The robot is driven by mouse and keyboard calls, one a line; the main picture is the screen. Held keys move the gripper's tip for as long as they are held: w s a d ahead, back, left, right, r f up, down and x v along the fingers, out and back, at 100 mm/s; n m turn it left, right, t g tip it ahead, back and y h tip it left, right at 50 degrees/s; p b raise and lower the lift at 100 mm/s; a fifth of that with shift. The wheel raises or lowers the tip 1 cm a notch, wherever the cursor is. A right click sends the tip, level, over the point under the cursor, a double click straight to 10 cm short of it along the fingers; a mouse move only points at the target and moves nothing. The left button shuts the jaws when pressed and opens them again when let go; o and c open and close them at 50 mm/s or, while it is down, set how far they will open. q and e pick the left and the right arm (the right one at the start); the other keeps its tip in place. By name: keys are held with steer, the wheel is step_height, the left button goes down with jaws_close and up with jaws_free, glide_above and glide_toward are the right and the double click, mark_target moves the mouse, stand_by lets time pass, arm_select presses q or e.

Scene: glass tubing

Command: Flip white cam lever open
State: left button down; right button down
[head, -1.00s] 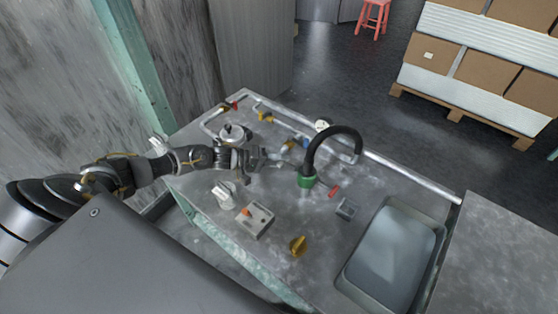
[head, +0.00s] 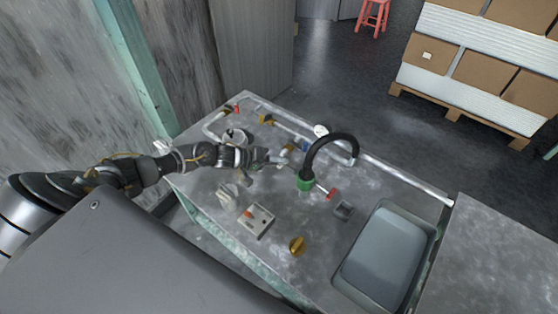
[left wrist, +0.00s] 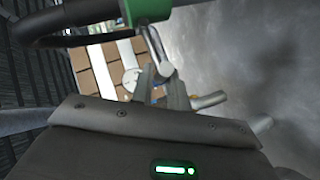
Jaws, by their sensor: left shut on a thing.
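The green coupling (head: 305,183) sits on the grey bench under a black curved hose (head: 325,140). In the left wrist view the green coupling (left wrist: 150,8) is at the top edge. The pale white cam lever (left wrist: 152,42) runs from it down to a rounded end between my fingertips. My left gripper (left wrist: 162,78) is shut on that rounded end. In the head view my left gripper (head: 278,159) is left of the coupling, and the lever is too small to make out clearly. A red lever (head: 331,194) is on the coupling's other side. My right gripper is not in view.
A switch box (head: 256,220), a white knob (head: 228,193), a yellow knob (head: 297,245) and a small grey box (head: 344,210) stand on the bench. A sink (head: 385,258) is at right. Pipe (head: 405,180) runs along the far edge.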

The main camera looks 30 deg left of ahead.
arm_select(q)
steer(key=c, duration=1.4)
jaws_free()
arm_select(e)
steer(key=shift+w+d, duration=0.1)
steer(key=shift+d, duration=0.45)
arm_select(q)
steer(key=v, duration=1)
steer(key=shift+s+a+r+b, duration=0.15)
steer(key=shift+s+a+b, duration=0.1)
steer(key=shift+b, duration=0.05)
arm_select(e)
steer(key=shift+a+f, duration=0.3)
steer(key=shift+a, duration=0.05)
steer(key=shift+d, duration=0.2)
